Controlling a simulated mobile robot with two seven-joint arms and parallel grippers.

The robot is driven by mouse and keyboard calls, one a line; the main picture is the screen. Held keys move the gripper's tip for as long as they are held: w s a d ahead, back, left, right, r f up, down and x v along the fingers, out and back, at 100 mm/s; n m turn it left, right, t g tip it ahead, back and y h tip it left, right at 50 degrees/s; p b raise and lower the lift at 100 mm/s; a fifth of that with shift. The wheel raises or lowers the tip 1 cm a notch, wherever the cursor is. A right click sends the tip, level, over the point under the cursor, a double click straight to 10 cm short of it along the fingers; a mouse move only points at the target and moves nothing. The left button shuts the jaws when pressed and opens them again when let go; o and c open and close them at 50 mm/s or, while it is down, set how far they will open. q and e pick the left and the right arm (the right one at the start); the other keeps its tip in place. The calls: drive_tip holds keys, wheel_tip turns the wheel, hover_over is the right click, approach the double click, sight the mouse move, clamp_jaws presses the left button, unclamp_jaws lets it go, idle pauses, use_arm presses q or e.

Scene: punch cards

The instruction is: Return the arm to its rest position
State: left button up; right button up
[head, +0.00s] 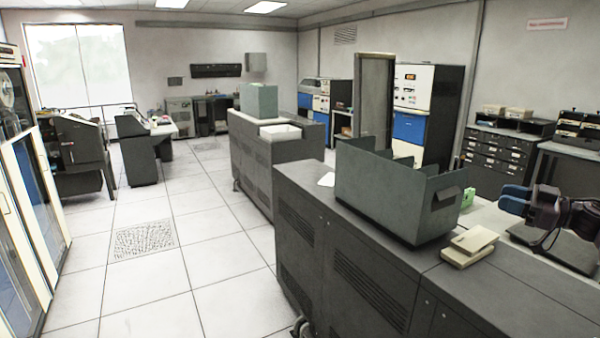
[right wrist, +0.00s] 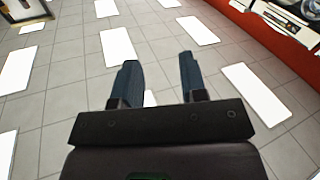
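My right gripper (head: 508,198) is at the right edge of the head view, its blue fingers pointing left. It appears above the right-hand counter, beyond the grey machine top. In the right wrist view my right gripper (right wrist: 157,68) has its two blue fingers apart, with nothing held between them. Most of my right arm is cut off by the frame edge. My left gripper and left arm are not in view.
A cream card stack (head: 470,246) lies on the long grey machine (head: 345,250), beside a grey open-topped hopper (head: 390,195). A small green box (head: 468,197) stands behind. A dark drawer cabinet (head: 500,150) stands by the wall. The tiled floor (head: 150,285) at left is clear.

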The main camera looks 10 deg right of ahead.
drive_tip(key=w+a+f+n+t+h, duration=0.1)
drive_tip(key=w+a+f+t+h, duration=0.1)
drive_tip(key=w+a+t+h, duration=0.25)
drive_tip(key=s+a+f+m+h, duration=0.25)
drive_tip(key=s+a+f, duration=0.2)
drive_tip(key=f, duration=0.35)
drive_tip(key=s+a+f+m+h, duration=0.1)
drive_tip(key=s+a+f+h, duration=0.3)
drive_tip(key=f, duration=0.5)
drive_tip(key=s+a+f+m+g, duration=0.2)
drive_tip(key=s+a+f, duration=0.2)
drive_tip(key=s+f, duration=0.3)
drive_tip(key=s+a+f+m+g+h, duration=0.1)
drive_tip(key=s+a+f, duration=0.4)
drive_tip(key=s, duration=0.6)
drive_tip(key=s+a+f+m+g+h, duration=0.1)
drive_tip(key=s+a+f+m+g, duration=0.2)
drive_tip(key=s+f, duration=0.6)
drive_tip(key=shift+s+a+f+m, duration=0.2)
drive_tip(key=shift+s+a+m, duration=0.05)
drive_tip(key=shift+a+m, duration=0.65)
